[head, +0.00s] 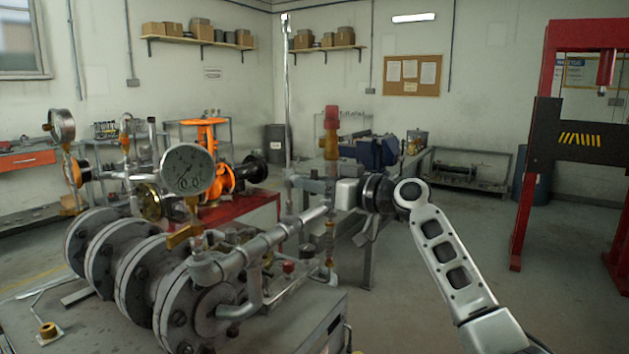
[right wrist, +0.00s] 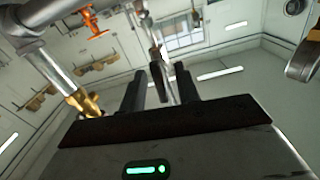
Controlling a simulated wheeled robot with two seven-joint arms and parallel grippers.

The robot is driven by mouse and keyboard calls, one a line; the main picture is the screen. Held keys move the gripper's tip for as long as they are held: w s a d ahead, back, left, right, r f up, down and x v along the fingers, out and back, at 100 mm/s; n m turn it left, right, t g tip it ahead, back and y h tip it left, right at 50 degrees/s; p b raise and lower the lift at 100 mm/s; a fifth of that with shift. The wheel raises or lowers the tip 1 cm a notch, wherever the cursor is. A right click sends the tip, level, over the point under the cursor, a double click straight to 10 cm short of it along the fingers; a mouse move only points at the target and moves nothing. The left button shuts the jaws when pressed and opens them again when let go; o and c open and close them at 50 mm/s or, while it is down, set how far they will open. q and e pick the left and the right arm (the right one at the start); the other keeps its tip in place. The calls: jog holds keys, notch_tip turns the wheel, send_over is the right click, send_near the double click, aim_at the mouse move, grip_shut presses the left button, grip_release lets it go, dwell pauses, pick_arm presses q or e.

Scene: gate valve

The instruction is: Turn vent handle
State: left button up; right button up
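A vertical vent pipe with a red cap (head: 331,118) and brass fittings (head: 330,240) rises at the right end of the grey pipe assembly (head: 290,230) in the head view. My right gripper (head: 329,193) reaches this pipe from the right; its fingertips are hard to make out there. In the right wrist view its two dark fingers (right wrist: 159,84) stand apart. A thin dark bar (right wrist: 157,62), perhaps the vent handle, shows in the gap between them, and I see no finger pressed against it. A brass fitting (right wrist: 85,102) is left of the fingers. My left gripper is not in view.
A pressure gauge (head: 187,170) and flanged grey valve body (head: 150,275) stand on the bench at left. A small red knob (head: 288,267) sits below the pipes. An orange valve (head: 212,150) is behind. Open floor (head: 440,230) lies to the right, before a red press frame (head: 528,150).

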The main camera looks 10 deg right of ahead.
grip_shut()
